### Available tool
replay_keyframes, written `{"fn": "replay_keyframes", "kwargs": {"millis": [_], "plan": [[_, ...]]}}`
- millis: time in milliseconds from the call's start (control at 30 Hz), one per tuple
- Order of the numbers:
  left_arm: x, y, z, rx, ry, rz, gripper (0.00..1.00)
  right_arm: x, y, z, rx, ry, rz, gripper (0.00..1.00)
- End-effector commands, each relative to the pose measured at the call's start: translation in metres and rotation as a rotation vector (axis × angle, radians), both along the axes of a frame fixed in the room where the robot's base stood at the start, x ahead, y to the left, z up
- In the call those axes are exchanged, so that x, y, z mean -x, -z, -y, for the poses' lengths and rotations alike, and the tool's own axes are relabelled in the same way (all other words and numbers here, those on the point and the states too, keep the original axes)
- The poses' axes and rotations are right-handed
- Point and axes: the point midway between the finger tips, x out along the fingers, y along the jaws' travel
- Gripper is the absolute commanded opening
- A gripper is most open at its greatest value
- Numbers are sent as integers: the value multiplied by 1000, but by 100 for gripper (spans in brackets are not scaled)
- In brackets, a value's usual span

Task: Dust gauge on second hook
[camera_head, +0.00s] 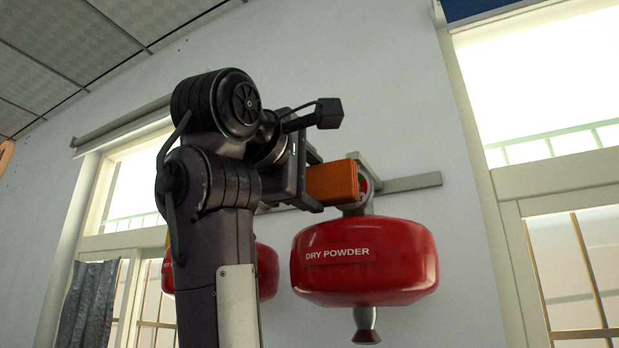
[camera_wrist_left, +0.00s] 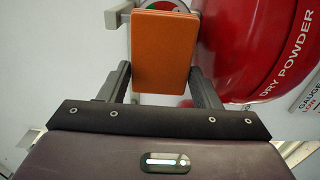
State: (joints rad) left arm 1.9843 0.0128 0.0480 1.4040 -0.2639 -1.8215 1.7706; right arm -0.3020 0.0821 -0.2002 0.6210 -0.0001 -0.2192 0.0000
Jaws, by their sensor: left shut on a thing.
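My left gripper (camera_head: 316,182) is shut on an orange block (camera_head: 333,182), held up in front of the wall. In the left wrist view the block (camera_wrist_left: 163,50) sits between the two fingers. A round gauge with green and red on its face (camera_head: 364,184) is just beyond the block, above a red DRY POWDER extinguisher (camera_head: 365,262) hung from a wall rail. In the left wrist view the block covers most of the gauge (camera_wrist_left: 163,5). I cannot tell whether block and gauge touch. My right gripper is not in view.
A second red extinguisher (camera_head: 267,272) hangs to the left, mostly hidden behind my left arm. The grey rail (camera_head: 412,183) runs along the wall. Windows stand on both sides. A label with GAUGE on it (camera_wrist_left: 310,100) is on the wall at the right of the left wrist view.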

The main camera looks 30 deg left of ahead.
Motion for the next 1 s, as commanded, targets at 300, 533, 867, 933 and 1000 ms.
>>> {"fn": "replay_keyframes", "kwargs": {"millis": [300, 533, 867, 933, 1000], "plan": [[-2, 0, 0, 0, 0, -1, 39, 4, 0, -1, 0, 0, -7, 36], [-7, 0, 0, -1, 0, -1, 39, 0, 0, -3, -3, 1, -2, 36], [-14, 0, -1, -1, 0, -1, 39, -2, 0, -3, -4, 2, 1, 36], [-15, 0, -1, 0, 0, 0, 39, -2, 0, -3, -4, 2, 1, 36], [-17, 0, -1, 0, 0, 0, 39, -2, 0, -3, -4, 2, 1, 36]]}}
